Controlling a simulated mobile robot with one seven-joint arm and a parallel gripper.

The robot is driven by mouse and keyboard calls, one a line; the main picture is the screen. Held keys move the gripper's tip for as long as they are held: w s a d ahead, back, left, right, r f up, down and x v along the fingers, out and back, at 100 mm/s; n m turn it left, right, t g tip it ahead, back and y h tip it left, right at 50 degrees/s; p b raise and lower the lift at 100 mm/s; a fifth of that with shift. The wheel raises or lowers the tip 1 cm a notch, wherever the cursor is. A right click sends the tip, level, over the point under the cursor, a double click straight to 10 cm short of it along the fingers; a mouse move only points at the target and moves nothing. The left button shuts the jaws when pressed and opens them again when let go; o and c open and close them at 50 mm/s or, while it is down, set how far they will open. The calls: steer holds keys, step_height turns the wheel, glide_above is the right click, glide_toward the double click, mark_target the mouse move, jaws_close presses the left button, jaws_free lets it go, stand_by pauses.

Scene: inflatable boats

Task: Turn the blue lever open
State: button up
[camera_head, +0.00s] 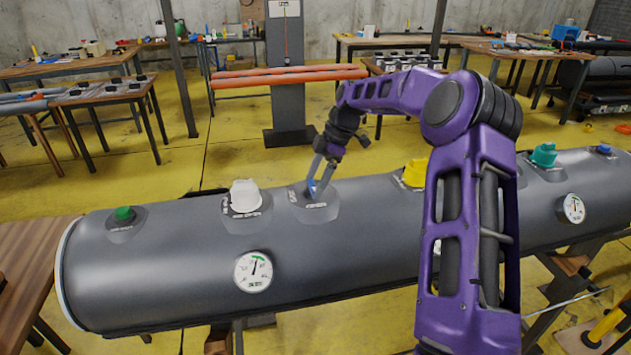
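My purple arm reaches over the tube from the right. My gripper (318,182) points down at the lever, with its fingers around or just beside it. The fingers partly hide the lever, and I cannot tell whether they touch it. The finger gap is too small to judge.
Along the tube are a green cap (123,213), a white knob (245,195), a yellow knob (415,172), a teal knob (544,154) and two gauges (253,271) (573,208). A wooden table (30,262) stands at left. Yellow floor lies behind.

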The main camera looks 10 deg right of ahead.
steer(key=shift+o, duration=0.6)
steer(key=shift+r, duration=0.1)
steer(key=v, duration=1.7)
